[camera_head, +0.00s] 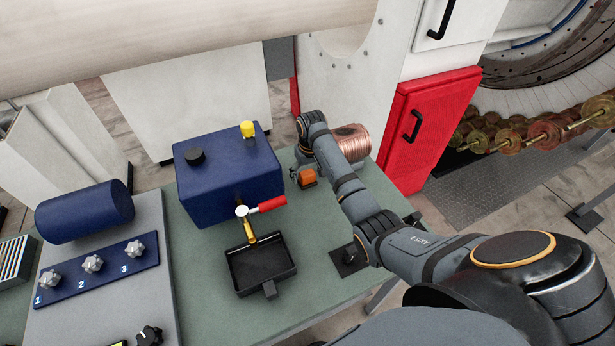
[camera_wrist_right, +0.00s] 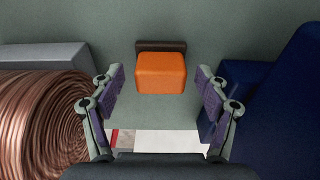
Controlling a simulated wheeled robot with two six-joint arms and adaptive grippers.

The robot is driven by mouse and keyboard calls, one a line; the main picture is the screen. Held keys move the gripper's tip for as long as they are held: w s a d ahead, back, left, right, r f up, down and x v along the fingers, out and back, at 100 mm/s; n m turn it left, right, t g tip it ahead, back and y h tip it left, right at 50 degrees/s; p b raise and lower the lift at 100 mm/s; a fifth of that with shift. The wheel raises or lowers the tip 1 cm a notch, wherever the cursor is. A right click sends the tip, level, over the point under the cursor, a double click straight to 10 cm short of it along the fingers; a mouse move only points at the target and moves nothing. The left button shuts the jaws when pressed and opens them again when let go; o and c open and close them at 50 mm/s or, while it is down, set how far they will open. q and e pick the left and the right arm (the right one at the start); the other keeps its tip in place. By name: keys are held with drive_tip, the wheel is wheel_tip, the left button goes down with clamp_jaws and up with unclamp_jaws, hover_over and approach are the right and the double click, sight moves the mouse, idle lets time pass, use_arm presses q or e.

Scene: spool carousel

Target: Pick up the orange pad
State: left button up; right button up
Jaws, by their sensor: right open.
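The orange pad (camera_head: 307,177) sits on the green table, to the right of the blue box. In the right wrist view the orange pad (camera_wrist_right: 161,73) is a rounded block in front of a dark brown strip, centred ahead of the fingers. My right gripper (camera_wrist_right: 161,98) is open, with one finger to each side of the view and the pad apart from both. In the head view my right gripper (camera_head: 295,174) reaches down beside the pad, partly hidden by its own wrist. My left gripper is not in view.
A copper wire spool (camera_head: 351,141) stands close by the right gripper; the blue box (camera_head: 225,178) with a yellow knob is on the other side. A red-handled valve (camera_head: 266,206) and a black tray (camera_head: 262,266) are nearer. Bare green tabletop (camera_head: 315,238) lies right of the tray.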

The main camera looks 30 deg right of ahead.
sight(307, 173)
drive_tip(key=shift+w, duration=0.1)
drive_tip(key=c, duration=1.3)
drive_tip(key=shift+o, duration=0.2)
wheel_tip(307, 173, up, 10)
drive_tip(key=shift+b, duration=1.2)
